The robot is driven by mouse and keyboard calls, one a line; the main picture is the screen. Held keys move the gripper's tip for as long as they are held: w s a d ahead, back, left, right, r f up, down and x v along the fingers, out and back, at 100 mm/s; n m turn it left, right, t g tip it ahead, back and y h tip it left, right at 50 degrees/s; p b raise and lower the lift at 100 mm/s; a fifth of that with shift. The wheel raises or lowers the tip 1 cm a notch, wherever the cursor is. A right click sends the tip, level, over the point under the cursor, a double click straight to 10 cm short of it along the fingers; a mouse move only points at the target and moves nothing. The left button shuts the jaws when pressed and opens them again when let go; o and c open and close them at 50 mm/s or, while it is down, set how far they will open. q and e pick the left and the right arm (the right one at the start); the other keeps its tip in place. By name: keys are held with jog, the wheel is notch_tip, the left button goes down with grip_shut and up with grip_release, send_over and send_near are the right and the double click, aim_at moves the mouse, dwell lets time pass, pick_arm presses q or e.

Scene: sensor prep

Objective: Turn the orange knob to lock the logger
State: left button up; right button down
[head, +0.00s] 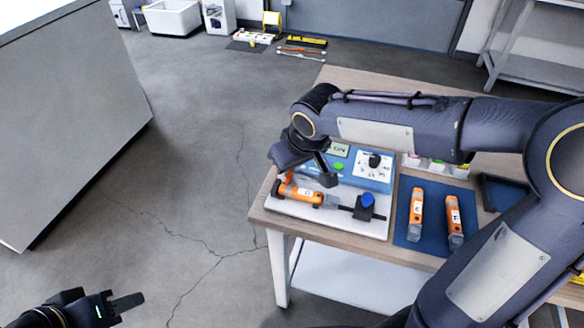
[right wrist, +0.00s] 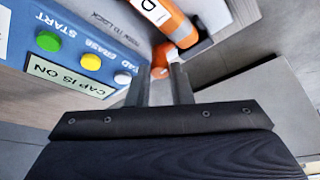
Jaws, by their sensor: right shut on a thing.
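The orange knob (right wrist: 160,58) sits between the fingertips of my right gripper (right wrist: 160,78), which is shut on it in the right wrist view. The fingers hide part of the knob. In the head view the knob (head: 287,178) shows as a small orange bit below my right gripper (head: 308,170). The orange logger (head: 301,194), marked D in the right wrist view (right wrist: 172,18), lies in the white station (head: 352,220) beside the knob. My left gripper (head: 125,304) is low at the left over the floor, away from the table; its jaw gap is unclear.
The station's blue panel (head: 371,184) has green, yellow and white buttons and a display (right wrist: 68,76) reading "CAP IS ON". A blue-topped black clamp (head: 366,205) stands right of the logger. Two orange loggers (head: 416,212) (head: 454,217) lie on a blue mat (head: 432,248).

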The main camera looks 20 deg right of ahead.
jog(key=shift+m+h, duration=0.3)
jog(key=shift+m, duration=0.2)
jog(key=shift+b, duration=0.3)
jog(key=c, duration=1.3)
grip_release()
jog(key=p+v, duration=0.2)
jog(key=v, duration=0.5)
jog(key=shift+s+r, duration=0.2)
jog(key=shift+r, duration=0.15)
